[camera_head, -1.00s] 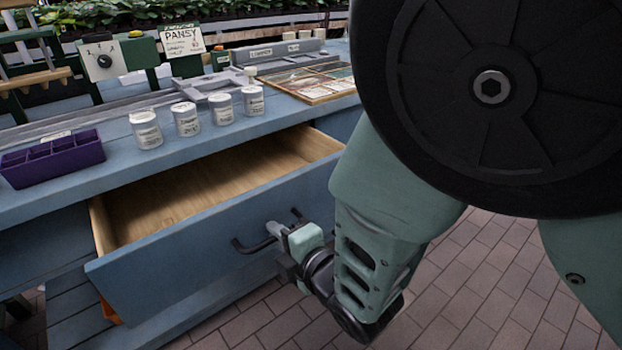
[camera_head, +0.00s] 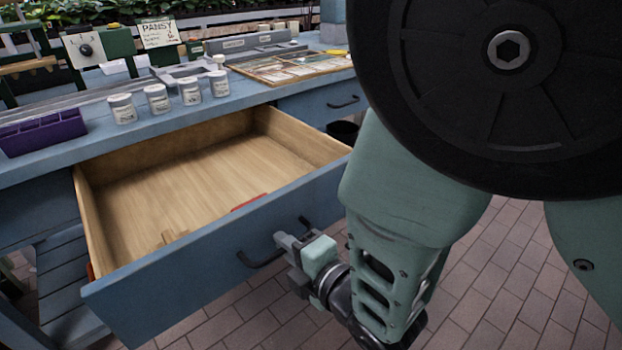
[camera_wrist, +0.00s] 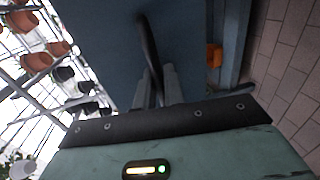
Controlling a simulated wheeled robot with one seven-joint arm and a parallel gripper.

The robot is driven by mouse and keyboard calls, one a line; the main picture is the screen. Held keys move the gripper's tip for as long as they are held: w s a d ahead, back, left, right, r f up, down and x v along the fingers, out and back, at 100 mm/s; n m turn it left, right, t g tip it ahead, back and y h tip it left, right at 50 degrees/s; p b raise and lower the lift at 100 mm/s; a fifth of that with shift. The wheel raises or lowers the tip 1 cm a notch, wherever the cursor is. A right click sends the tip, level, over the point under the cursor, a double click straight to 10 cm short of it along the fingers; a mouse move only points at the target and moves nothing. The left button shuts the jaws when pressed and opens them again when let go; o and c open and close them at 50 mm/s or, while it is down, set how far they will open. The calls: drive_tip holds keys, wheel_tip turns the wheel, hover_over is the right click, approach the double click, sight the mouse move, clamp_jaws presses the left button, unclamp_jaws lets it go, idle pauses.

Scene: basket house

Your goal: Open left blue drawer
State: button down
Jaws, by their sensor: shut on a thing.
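The left blue drawer (camera_head: 190,272) is pulled well out from under the blue bench in the head view, with its wooden inside showing. A red item (camera_head: 248,202) and a small wooden piece (camera_head: 172,238) lie inside it, partly hidden by its front. My gripper (camera_head: 283,241) is shut on the dark drawer handle (camera_head: 262,260) at the drawer's front. In the wrist view, the two fingers of my gripper (camera_wrist: 159,88) close around the dark handle (camera_wrist: 149,48), with the blue drawer front (camera_wrist: 105,40) behind it.
The bench top (camera_head: 75,160) holds several white jars (camera_head: 157,99), a purple tray (camera_head: 42,133) and a seed display (camera_head: 290,66). A second drawer (camera_head: 325,103) at the right is shut. A dark pot (camera_head: 343,131) stands below it. Brick floor (camera_head: 470,290) is open at right.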

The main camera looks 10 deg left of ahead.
idle(0.3)
drive_tip(key=c, duration=1.6)
unclamp_jaws()
drive_tip(key=shift+c, duration=0.2)
drive_tip(key=shift+s+d, duration=0.1)
drive_tip(key=p+v, duration=1.6)
drive_tip(key=v, duration=0.1)
drive_tip(key=shift+p, duration=0.35)
drive_tip(key=shift+d, duration=0.1)
